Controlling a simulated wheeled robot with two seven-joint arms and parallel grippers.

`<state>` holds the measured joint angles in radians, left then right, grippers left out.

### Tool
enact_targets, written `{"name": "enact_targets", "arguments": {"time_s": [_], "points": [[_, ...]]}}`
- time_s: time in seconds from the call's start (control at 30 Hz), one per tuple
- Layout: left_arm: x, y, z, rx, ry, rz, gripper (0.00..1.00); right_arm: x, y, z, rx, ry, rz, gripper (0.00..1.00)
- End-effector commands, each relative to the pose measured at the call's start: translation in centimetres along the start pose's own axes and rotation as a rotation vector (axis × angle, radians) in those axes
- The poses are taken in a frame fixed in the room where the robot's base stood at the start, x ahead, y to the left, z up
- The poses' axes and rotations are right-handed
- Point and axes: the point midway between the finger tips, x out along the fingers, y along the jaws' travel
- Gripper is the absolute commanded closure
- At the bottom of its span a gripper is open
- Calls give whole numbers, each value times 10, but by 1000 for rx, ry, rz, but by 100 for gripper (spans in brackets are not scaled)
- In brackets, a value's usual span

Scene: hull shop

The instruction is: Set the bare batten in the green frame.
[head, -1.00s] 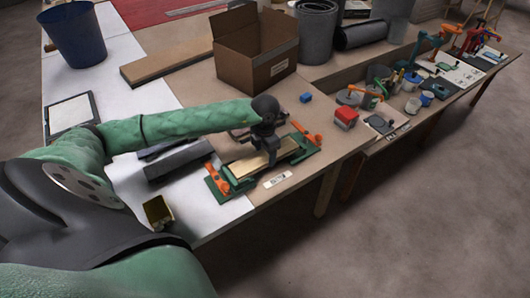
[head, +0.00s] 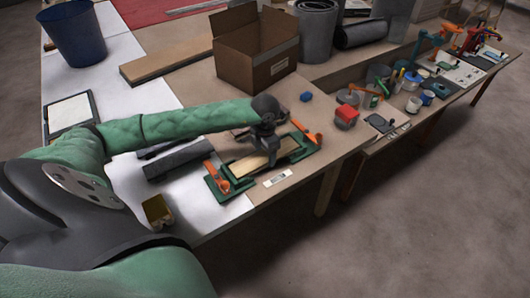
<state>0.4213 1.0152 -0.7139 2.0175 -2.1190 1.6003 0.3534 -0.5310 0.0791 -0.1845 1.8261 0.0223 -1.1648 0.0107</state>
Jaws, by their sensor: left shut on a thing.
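The green frame (head: 241,187) lies on the bench, with an orange clamp at its left end (head: 217,178) and another at its right end (head: 309,133). The bare batten (head: 245,167), a pale wooden strip, lies lengthwise between the frame's two ends. My left gripper (head: 271,159) is over the batten's middle, shut on it, and hides part of it. I cannot tell whether the batten's underside touches the frame. My right gripper is out of view.
A white label (head: 278,178) lies just in front of the frame. A dark grey block (head: 180,160) is to its left, and a small blue block (head: 306,97) and a red-topped box (head: 346,117) are behind and right. A cardboard box (head: 255,55) stands behind.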

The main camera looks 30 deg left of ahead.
Motion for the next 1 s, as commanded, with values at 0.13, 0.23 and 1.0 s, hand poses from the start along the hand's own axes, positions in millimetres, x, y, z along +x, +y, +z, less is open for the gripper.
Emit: {"name": "enact_targets", "arguments": {"time_s": [0.13, 0.23, 1.0], "points": [[2, 0, 0, 0, 0, 0, 60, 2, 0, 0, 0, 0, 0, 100], [2, 0, 0, 0, 0, 0, 60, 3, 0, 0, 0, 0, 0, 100], [4, 0, 0, 0, 0, 0, 8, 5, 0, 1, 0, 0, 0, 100]]}}
